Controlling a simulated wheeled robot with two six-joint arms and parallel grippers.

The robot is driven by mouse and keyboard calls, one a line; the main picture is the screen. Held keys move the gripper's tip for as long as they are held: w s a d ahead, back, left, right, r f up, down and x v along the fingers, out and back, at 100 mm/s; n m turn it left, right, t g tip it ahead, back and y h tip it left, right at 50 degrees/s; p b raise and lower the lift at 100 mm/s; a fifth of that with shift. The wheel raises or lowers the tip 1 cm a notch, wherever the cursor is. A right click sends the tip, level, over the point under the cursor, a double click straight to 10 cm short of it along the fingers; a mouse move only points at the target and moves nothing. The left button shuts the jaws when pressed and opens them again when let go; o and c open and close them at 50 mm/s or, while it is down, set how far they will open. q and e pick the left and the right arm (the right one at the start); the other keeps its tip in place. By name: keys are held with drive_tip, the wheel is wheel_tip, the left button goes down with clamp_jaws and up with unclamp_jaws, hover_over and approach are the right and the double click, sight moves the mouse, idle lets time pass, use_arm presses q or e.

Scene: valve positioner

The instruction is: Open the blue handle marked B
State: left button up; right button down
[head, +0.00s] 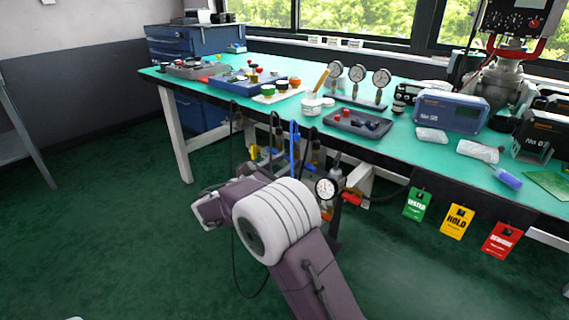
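A narrow upright blue part (294,146) hangs at the front edge of the green bench, among pipework and small valves. It may be the blue handle, but no letter B is readable on it. My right arm comes up from the bottom centre, with a large white joint in front of the lower pipework. The arm's far end, perhaps my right gripper (209,210), points left, well below and left of the blue part. Its fingers cannot be made out. My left gripper is not in view.
A pressure gauge (326,189) with red and orange fittings stands right of my arm. Green, yellow and red tags (457,221) hang from the bench front. The bench top (400,150) holds gauges, trays and blue positioner boxes. The floor at left is clear.

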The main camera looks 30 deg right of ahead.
drive_tip(key=m+b, duration=0.1)
drive_tip(key=m, duration=0.3)
drive_tip(key=shift+f, duration=0.15)
drive_tip(key=m+b, duration=0.2)
drive_tip(key=m, duration=0.2)
drive_tip(key=shift+f, duration=0.1)
drive_tip(key=m+b, duration=0.3)
drive_tip(key=m, duration=0.1)
drive_tip(key=shift+f+b, duration=0.1)
drive_tip(key=shift+b, duration=0.2)
drive_tip(key=shift+m+b, duration=1.55)
drive_tip(key=shift+m, duration=0.65)
drive_tip(key=shift+r, duration=0.2)
drive_tip(key=c, duration=1.2)
unclamp_jaws()
